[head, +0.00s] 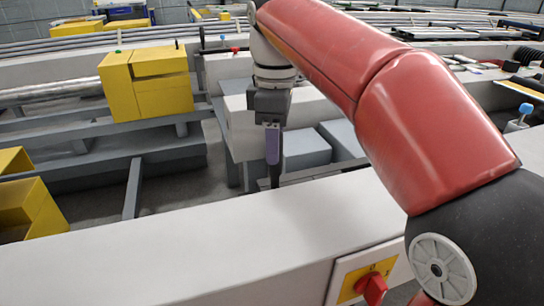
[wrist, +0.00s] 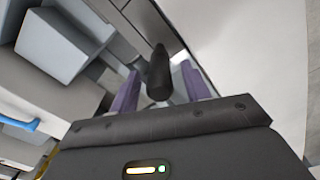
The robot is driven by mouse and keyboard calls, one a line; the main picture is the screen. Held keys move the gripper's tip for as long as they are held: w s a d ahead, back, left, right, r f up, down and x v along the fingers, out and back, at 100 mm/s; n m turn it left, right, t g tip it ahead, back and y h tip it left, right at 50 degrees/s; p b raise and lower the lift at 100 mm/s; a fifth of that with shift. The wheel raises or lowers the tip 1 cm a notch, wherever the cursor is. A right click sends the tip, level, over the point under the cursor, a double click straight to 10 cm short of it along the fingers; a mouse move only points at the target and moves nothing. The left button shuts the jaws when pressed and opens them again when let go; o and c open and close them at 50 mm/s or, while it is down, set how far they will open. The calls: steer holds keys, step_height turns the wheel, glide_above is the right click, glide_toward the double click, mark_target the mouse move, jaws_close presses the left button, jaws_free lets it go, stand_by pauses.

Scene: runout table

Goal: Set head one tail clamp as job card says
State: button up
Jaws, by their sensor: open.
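My gripper (head: 273,158) points down behind the long pale beam, its purple fingers apart. In the wrist view my gripper (wrist: 160,88) is open, with one purple finger on each side of a black rounded handle (wrist: 158,70). The handle's end lies between the fingers in the picture; I cannot tell whether either finger touches it. In the head view a dark upright bar (head: 275,176) shows by the fingers, and I cannot tell whether it is the same handle. No job card can be made out, and no clamp is readable by name.
The pale beam (head: 190,250) crosses the front, with a red rotary switch (head: 372,288) on a yellow plate. Yellow housings (head: 150,85) stand left on grey frames. Grey boxes (head: 305,148) sit low behind my gripper. A blue-capped bottle (head: 520,118) stands at right.

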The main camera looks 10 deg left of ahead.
steer(key=shift+f+b, duration=0.3)
steer(key=shift+f, duration=1.35)
steer(key=shift+c, duration=0.4)
jaws_close()
